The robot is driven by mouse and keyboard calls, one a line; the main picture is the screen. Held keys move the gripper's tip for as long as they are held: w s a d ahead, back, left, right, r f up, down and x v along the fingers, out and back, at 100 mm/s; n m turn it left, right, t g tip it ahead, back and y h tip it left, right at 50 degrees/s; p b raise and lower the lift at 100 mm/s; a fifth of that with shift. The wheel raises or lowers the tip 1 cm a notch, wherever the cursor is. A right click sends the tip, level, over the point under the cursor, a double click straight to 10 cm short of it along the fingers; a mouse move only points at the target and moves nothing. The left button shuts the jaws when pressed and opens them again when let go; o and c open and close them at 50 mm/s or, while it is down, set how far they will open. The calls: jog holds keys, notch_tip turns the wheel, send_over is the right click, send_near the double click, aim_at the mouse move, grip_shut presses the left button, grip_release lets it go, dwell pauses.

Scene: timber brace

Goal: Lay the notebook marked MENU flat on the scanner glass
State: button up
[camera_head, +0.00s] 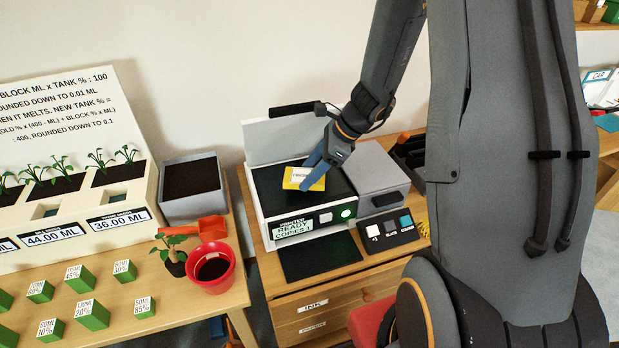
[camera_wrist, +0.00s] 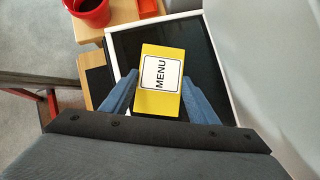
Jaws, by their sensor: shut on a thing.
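The yellow notebook marked MENU (camera_wrist: 160,82) has a white label and sits between my two blue fingers in the wrist view. It also shows in the head view (camera_head: 304,178), over the dark scanner glass (camera_head: 268,190). The glass with its white frame lies behind the notebook in the wrist view (camera_wrist: 195,50). My gripper (camera_head: 320,170) is shut on the notebook by its sides; it also shows in the wrist view (camera_wrist: 158,98). The notebook looks about level. I cannot tell whether it touches the glass.
The scanner lid (camera_head: 290,138) stands open behind the glass. A grey box (camera_head: 372,170) adjoins the glass on the right. A button panel (camera_head: 393,230) sits at the front right. A red pot (camera_head: 212,268) and a dark planter (camera_head: 192,182) stand on the left table.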

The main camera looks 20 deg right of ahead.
notch_tip(320, 180, down, 2)
jog(key=shift+f, duration=0.2)
jog(key=shift+w+f+p, duration=0.15)
jog(key=shift+f+p, duration=0.15)
jog(key=shift+p, duration=0.35)
jog(key=shift+f, duration=0.15)
jog(key=shift+f, duration=0.15)
jog(key=o, duration=1.1)
jog(key=shift+c, duration=0.2)
jog(key=shift+r, duration=0.2)
